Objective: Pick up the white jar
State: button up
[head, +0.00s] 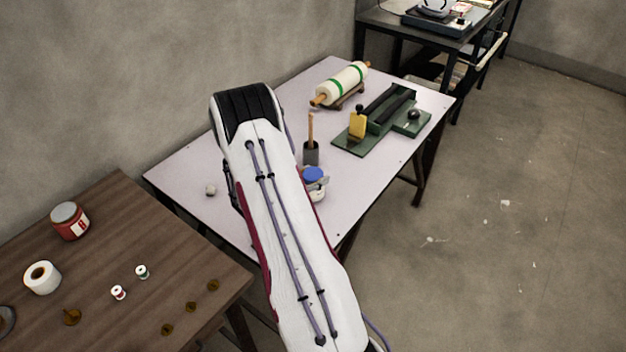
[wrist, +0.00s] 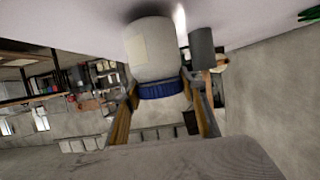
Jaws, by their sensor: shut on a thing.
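The white jar (head: 318,195) has a blue lid (head: 313,174) and is at the white table's front right side, partly hidden behind my arm in the head view. In the wrist view, the jar (wrist: 150,50) has a pale label and a blue band at its neck, and it appears inverted. My gripper (wrist: 163,88) is shut on the jar, with one finger on each side near the blue band. A dark shadow lies at the jar's base beside the white tabletop. I cannot tell whether the base touches the table.
A dark grey cup (head: 311,153) with a wooden handle stands just behind the jar. A green device (head: 365,140) and a rolling-pin-like roll (head: 342,84) lie farther back. A small pale ball (head: 210,190) sits left. The brown table (head: 130,230) holds several small items.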

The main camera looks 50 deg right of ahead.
jog(key=shift+r, duration=4.45)
